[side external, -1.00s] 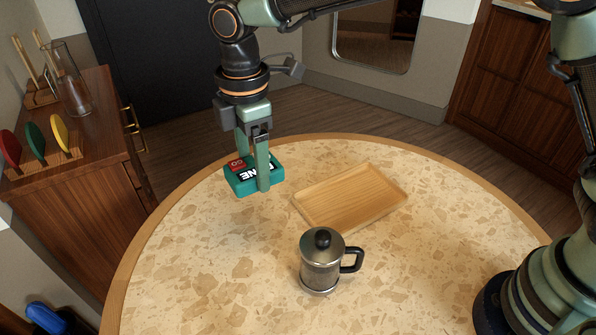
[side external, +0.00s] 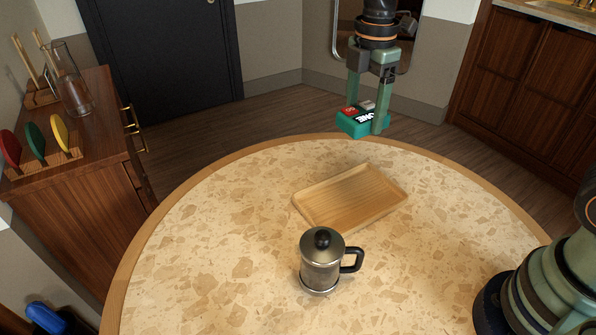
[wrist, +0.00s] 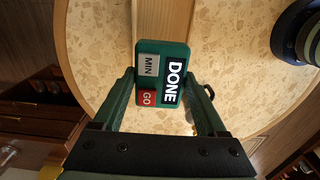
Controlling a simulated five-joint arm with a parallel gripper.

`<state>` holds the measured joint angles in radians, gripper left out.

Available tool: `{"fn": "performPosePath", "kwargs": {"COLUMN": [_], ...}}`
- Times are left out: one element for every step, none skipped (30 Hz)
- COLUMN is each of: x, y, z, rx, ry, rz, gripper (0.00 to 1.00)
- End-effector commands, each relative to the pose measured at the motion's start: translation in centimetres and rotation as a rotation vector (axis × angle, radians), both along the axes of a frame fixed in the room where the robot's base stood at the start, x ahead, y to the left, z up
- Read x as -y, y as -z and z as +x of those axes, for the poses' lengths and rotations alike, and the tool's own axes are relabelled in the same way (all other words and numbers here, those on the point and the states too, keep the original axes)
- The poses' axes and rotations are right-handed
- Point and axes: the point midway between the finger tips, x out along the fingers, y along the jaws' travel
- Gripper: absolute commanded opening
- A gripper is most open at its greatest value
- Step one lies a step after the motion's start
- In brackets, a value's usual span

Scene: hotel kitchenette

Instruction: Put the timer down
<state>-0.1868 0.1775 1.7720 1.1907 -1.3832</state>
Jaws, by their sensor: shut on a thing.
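The timer is a teal block (side external: 356,124) with a red GO button, a grey MIN button and a dark DONE display. My gripper (side external: 368,123) is shut on the timer and holds it up in the air, near the far edge of the table in the side view. In the wrist view the timer (wrist: 163,73) sits between the two green fingers of my gripper (wrist: 165,85), its face toward the camera. The timer hides part of the table and of the wooden tray below it in that view.
A shallow wooden tray (side external: 325,210) lies empty on the round speckled table (side external: 200,235). A metal French press (side external: 320,268) with a black handle stands in front of it. The table left of the tray is clear. A sideboard (side external: 80,200) stands at the left.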

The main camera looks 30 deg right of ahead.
Motion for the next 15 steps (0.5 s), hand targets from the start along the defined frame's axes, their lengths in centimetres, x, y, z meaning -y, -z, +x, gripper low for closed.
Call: {"fn": "performPosePath", "kwargs": {"x": [0.2,0.2,0.2,0.2,0.2,0.2,0.2,0.2,0.1,0.1,0.1,0.1,0.1,0.1,0.1], "y": [0.7,1.3,2.2,2.8,3.6,4.6,5.4,6.1,7.1,7.8,8.5,9.5,10.3,11.0,11.9], "z": [-0.1,-0.1,-0.2,-0.2,-0.2,-0.2,-0.2,-0.2,-0.2,-0.2,-0.2,-0.2,-0.2,-0.2,-0.2], "rx": [-0.004,-0.005,-0.007,-0.006,-0.007,-0.008,-0.008,-0.008,-0.008,-0.007,-0.007,-0.008,-0.008,-0.007,-0.007], "ry": [0.0,0.0,-0.001,-0.001,-0.001,-0.001,-0.001,-0.001,-0.001,-0.001,-0.001,0.0,0.0,0.0,0.0], "rz": [-0.001,-0.001,-0.001,-0.001,-0.001,-0.001,-0.001,-0.002,-0.001,-0.001,-0.001,-0.002,-0.002,-0.001,-0.001], "gripper": [0.05,0.05,0.05,0.05,0.05,0.05,0.05,0.05,0.05,0.05,0.05,0.05,0.05,0.05,0.05]}}
